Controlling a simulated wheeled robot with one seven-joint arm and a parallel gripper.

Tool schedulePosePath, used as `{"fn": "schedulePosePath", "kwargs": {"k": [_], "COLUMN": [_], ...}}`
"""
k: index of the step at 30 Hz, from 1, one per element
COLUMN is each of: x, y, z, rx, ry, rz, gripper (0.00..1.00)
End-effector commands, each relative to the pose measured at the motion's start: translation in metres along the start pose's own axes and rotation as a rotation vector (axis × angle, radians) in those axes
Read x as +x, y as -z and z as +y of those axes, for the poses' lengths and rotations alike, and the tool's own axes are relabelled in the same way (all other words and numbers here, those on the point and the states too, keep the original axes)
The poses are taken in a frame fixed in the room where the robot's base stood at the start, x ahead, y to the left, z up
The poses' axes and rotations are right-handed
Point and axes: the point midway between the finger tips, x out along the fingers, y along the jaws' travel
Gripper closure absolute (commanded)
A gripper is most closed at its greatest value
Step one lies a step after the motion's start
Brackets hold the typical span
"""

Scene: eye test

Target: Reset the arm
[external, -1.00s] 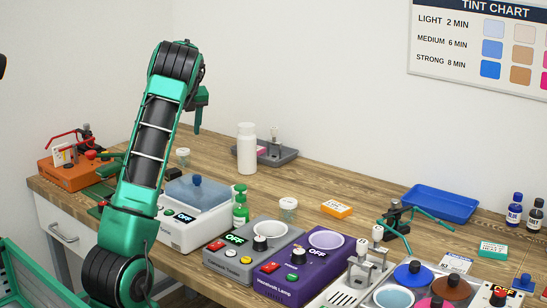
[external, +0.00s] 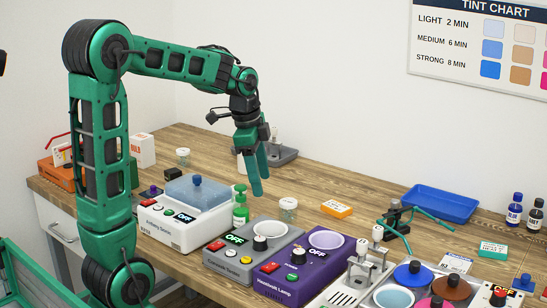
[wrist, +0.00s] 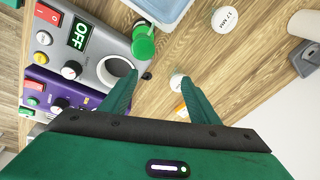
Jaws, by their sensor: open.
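My gripper (external: 254,190) hangs over the middle of the wooden bench, fingers pointing down, behind the white box-shaped device. It is open and empty, with a clear gap between the fingers in the wrist view (wrist: 158,100). My arm is bent at the elbow, its forearm reaching right. A green bottle (external: 240,206) stands in front of and below the fingers; in the wrist view its green cap (wrist: 143,45) shows above the left finger. The white bottle at the back is mostly hidden behind my gripper.
The white device (external: 180,222), grey device (external: 250,250) and purple lamp unit (external: 305,268) line the front. A small jar (external: 289,205), orange box (external: 336,209) and blue tray (external: 440,203) stand to the right. Bare wood (external: 330,185) lies behind them.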

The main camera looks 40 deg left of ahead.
Motion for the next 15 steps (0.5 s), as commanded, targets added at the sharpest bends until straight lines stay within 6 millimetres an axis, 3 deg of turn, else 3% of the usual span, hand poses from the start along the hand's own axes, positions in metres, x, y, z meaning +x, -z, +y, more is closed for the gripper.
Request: {"fn": "schedulePosePath", "kwargs": {"k": [1,4,9,12,15], "x": [-0.002,-0.002,0.002,0.007,0.012], "y": [0.009,0.018,0.008,-0.008,-0.024], "z": [0.03,0.089,0.198,0.249,0.283], "rx": [-0.037,-0.137,-0.307,-0.399,-0.471], "ry": [-0.011,-0.042,-0.094,-0.102,-0.097], "rz": [0.003,-0.009,-0.07,-0.117,-0.158], "gripper": [0.44,0.44,0.44,0.44,0.44]}}
